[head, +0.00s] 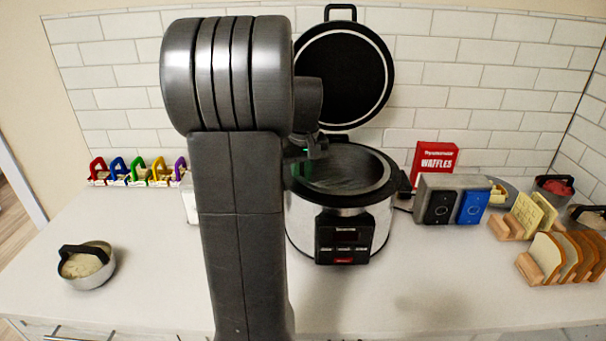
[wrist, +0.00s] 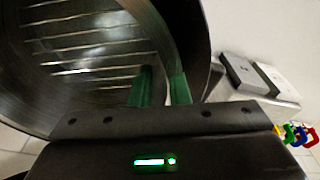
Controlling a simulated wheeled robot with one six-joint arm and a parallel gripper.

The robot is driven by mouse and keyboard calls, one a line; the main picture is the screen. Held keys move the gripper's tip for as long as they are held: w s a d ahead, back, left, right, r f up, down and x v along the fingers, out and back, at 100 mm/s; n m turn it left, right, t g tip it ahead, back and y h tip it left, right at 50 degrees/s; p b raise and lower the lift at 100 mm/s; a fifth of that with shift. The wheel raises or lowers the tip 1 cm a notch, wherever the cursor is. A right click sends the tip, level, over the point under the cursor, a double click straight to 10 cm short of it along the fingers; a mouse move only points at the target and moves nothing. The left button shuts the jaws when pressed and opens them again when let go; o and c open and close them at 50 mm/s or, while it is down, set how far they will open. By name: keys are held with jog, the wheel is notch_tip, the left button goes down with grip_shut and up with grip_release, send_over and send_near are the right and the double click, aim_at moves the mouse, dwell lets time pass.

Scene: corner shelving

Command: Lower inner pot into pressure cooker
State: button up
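The pressure cooker (head: 372,222) stands on the counter, a silver body with a black rim and front panel. Its round lid (head: 344,68) stands open behind it. The grey metal inner pot (head: 345,172) shows in the cooker's opening; whether it rests on the bottom is hidden. My gripper (head: 312,150) is at the left back of the opening, partly hidden by my arm. In the wrist view, its green-lit fingers (wrist: 163,88) are close together at the inner pot's rim (wrist: 160,35), apparently pinching its wall. The pot's shiny inside (wrist: 75,45) fills the left.
A grey toaster (head: 436,186), a red waffle box (head: 435,161) and bread racks (head: 565,257) stand to the right. A small pot (head: 87,265) is at the left, with coloured clips (head: 137,170) behind it. The front counter is clear.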

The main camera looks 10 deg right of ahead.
jog(key=shift+s+a+f, duration=0.1)
jog(key=shift+a+f, duration=0.15)
notch_tip(320, 180, up, 14)
jog(key=s, duration=0.1)
jog(key=shift+s+d, duration=0.25)
dwell(0.6)
notch_tip(320, 180, down, 10)
jog(key=w, duration=0.1)
jog(key=shift+a+f, duration=0.2)
jog(key=shift+f, duration=0.05)
jog(key=shift+w+r, duration=0.1)
dwell(0.4)
